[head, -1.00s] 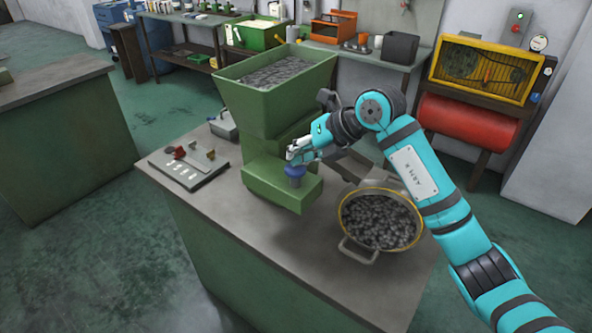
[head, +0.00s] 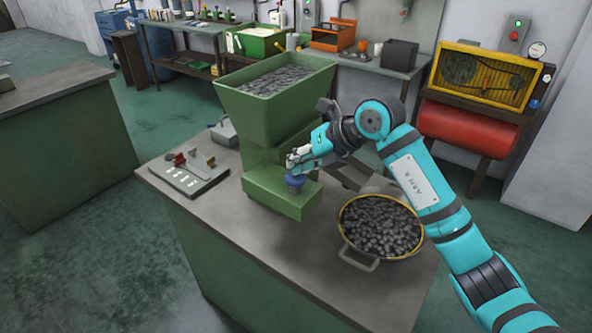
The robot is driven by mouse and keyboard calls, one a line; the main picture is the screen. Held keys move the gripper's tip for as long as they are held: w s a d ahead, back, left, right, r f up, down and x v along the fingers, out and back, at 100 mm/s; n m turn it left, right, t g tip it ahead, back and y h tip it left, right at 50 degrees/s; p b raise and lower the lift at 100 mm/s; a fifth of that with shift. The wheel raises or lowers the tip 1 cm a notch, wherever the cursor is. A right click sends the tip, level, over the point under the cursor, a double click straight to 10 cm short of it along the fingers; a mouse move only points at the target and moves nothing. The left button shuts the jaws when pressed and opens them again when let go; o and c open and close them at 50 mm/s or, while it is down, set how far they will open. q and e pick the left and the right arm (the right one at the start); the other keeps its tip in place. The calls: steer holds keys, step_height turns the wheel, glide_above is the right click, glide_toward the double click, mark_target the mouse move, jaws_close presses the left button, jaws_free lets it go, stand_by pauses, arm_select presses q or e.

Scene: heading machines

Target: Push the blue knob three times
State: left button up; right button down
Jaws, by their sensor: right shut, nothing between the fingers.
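The blue knob (head: 295,181) stands on the low front part of the green machine (head: 262,192), on the grey-topped bench. My left gripper does not show.
A pot of dark pieces (head: 381,228) stands right of the machine, below my right forearm. The hopper (head: 275,90) rises behind the knob. The bench front (head: 290,285) is clear.

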steer(key=shift+f, duration=0.2)
steer(key=shift+f+b, duration=0.35)
steer(key=shift+f, duration=0.1)
steer(key=shift+r, duration=0.5)
steer(key=shift+p, duration=0.3)
steer(key=shift+r+p, duration=1.85)
steer(key=shift+r, duration=1.3)
